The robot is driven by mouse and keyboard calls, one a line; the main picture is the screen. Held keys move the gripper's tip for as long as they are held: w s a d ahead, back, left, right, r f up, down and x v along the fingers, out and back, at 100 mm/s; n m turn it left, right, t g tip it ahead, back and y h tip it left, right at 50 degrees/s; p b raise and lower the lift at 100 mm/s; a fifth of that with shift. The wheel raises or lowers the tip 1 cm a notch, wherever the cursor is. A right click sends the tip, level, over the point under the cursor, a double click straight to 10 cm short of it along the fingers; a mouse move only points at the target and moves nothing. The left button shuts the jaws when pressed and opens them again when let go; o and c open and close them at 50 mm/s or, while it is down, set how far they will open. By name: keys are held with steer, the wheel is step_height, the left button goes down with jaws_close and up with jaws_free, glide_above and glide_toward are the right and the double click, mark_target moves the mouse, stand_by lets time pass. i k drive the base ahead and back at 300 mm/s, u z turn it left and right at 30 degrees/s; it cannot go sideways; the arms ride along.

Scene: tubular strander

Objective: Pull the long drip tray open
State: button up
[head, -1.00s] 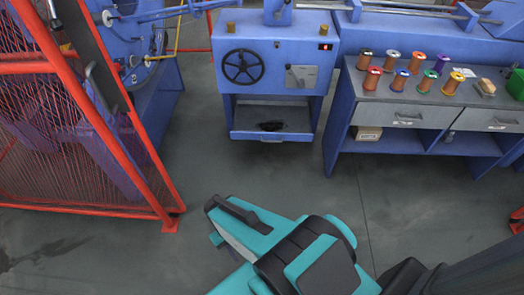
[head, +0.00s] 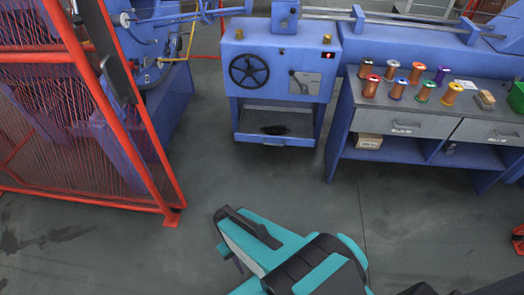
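A shallow blue tray (head: 275,141) sits at the bottom of the open bay under the blue machine cabinet (head: 283,100). It has a front lip, and a small dark object (head: 274,130) lies inside. It may be the drip tray; no other long tray is plain to see. My teal and black arm reaches in from the bottom of the head view, with open floor between it and the cabinet. My gripper's fingers do not show.
A red mesh guard (head: 75,110) stands at the left. A workbench (head: 425,122) with several coloured spools and grey drawers stands at the right. Grey floor (head: 290,180) is clear in front of the cabinet.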

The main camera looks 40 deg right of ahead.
mark_target(265, 124)
steer(key=z, duration=0.15)
steer(key=i, duration=0.95)
steer(key=u, duration=0.1)
